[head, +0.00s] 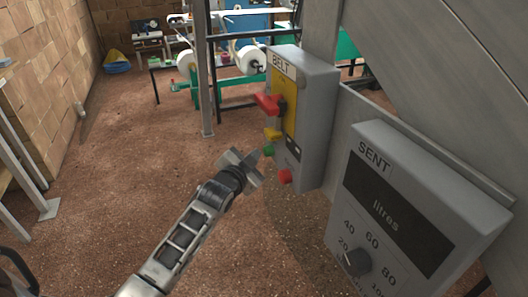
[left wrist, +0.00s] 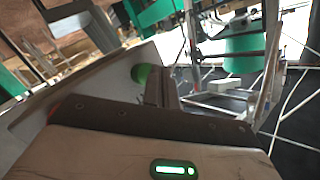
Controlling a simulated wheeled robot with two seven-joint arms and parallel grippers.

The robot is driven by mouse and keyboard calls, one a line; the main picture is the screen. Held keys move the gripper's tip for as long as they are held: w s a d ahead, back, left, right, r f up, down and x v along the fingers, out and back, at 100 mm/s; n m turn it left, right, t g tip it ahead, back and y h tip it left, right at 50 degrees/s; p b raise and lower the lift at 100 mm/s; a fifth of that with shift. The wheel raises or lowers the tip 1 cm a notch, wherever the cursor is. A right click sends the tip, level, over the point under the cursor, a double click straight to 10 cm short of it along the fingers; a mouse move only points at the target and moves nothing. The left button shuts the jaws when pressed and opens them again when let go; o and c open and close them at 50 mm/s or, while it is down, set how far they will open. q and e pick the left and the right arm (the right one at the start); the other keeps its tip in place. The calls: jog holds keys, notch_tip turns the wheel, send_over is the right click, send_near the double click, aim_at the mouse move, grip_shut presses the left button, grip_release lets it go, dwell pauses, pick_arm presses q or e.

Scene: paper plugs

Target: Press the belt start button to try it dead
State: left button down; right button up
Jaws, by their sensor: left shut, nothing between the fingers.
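The grey control box labelled BELT (head: 318,130) is right of centre in the head view. On its face are a red switch handle (head: 267,104) on a yellow plate, a small yellow part (head: 272,134), the green button (head: 269,151) and a red button (head: 285,177). My left gripper (head: 262,154) is shut and empty, its tip right by the green button. In the left wrist view the green button (left wrist: 141,73) shows just left of the shut fingers (left wrist: 160,88). I cannot tell whether the tip touches it. My right gripper is not in view.
A second grey box labelled SENT (head: 415,215), with a litres display and a dial (head: 357,262), stands at right, near the BELT box. A grey post (head: 202,70) rises behind my gripper. Machines with white rolls (head: 250,60) stand farther back. The brown floor (head: 130,150) at left is open.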

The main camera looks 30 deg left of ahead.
pick_arm(q)
jog(key=shift+w+d, duration=0.3)
jog(key=shift+w, duration=0.05)
dwell(0.8)
dwell(0.4)
jog(key=shift+s+a+p, duration=0.55)
jog(key=shift+s+a, duration=0.05)
jog(key=shift+s, duration=0.1)
jog(key=s+a+p, duration=0.2)
jog(key=s+a, duration=0.1)
jog(key=shift+s+a, duration=0.1)
jog(key=shift+s, duration=0.3)
dwell(0.6)
